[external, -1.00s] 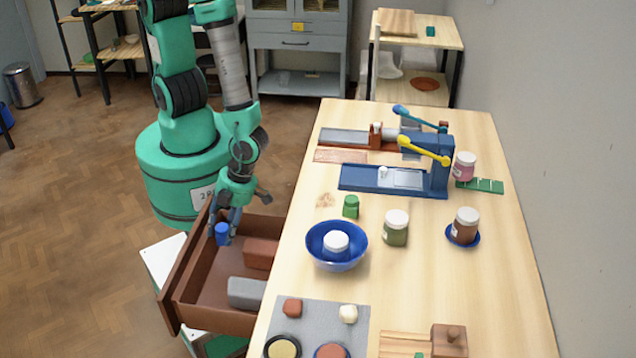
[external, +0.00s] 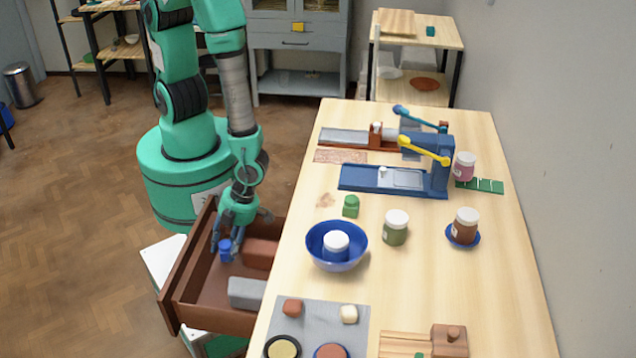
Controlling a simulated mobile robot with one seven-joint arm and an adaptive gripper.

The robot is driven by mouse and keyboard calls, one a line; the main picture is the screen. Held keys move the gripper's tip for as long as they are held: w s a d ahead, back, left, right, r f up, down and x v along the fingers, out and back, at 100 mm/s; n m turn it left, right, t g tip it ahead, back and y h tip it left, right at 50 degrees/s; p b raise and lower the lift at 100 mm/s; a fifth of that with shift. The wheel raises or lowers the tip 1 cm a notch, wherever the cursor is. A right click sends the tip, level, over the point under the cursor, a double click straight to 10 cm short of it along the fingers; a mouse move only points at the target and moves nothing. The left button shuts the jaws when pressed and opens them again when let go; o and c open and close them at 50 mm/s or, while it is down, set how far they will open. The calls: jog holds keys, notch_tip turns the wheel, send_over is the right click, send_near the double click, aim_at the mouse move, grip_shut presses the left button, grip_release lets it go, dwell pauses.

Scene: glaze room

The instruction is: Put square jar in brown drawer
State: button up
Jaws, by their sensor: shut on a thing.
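The brown drawer (external: 170,287) is pulled out at the left side of the table. My gripper (external: 226,243) points down into the drawer's far part and is shut on a small blue jar (external: 225,251). The jar is upright, inside the drawer walls as seen from here; I cannot tell whether it touches the drawer floor. A reddish-brown block (external: 261,253) and a grey block (external: 246,293) lie in the drawer to the right of the jar.
On the table (external: 490,300) stand a blue bowl (external: 322,257) holding a white-lidded jar, a green jar (external: 351,206), an olive jar (external: 395,230) and a brown jar (external: 465,226) on a blue saucer. A blue press (external: 428,165) stands farther back.

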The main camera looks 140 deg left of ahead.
aim_at(228, 253)
jog(key=shift+f+b, duration=0.4)
jog(key=shift+f, duration=1.2)
jog(key=shift+f+b, duration=0.2)
jog(key=shift+b, duration=0.1)
jog(key=o, duration=1)
jog(key=shift+o, duration=0.2)
jog(key=shift+r+p, duration=0.25)
jog(key=shift+p, duration=0.1)
jog(key=p+v, duration=0.3)
jog(key=v, duration=0.9)
jog(key=shift+w+f, duration=0.1)
